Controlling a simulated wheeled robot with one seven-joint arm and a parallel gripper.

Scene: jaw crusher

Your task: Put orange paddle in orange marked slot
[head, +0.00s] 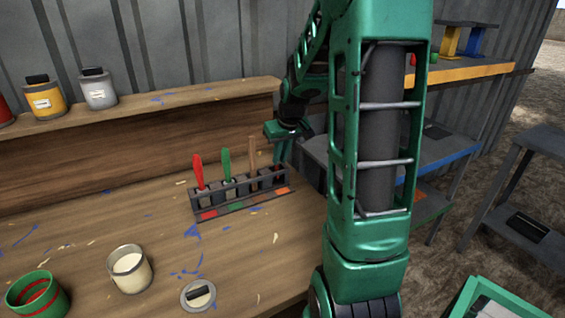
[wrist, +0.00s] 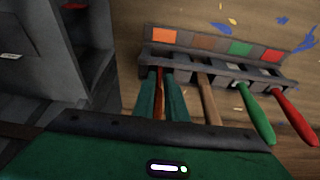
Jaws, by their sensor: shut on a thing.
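The dark rack (head: 240,205) stands on the workbench. Its orange mark (wrist: 164,36) is at one end in the wrist view and also shows at the rack's right end in the head view (head: 281,191). My gripper (wrist: 160,92) is shut on the orange paddle (wrist: 159,98), a thin strip between the green fingers. The paddle points at the rack's orange-marked end. I cannot tell whether its tip is inside the slot. In the head view my gripper (head: 283,150) is above that end, and the paddle is not clearly visible there.
A brown paddle (head: 252,150), a green paddle (head: 227,164) and a red paddle (head: 198,172) stand in the rack. An open cream-filled can (head: 130,270), a red-green can (head: 38,296) and a lid (head: 198,295) are at the front. Paint cans line the back shelf.

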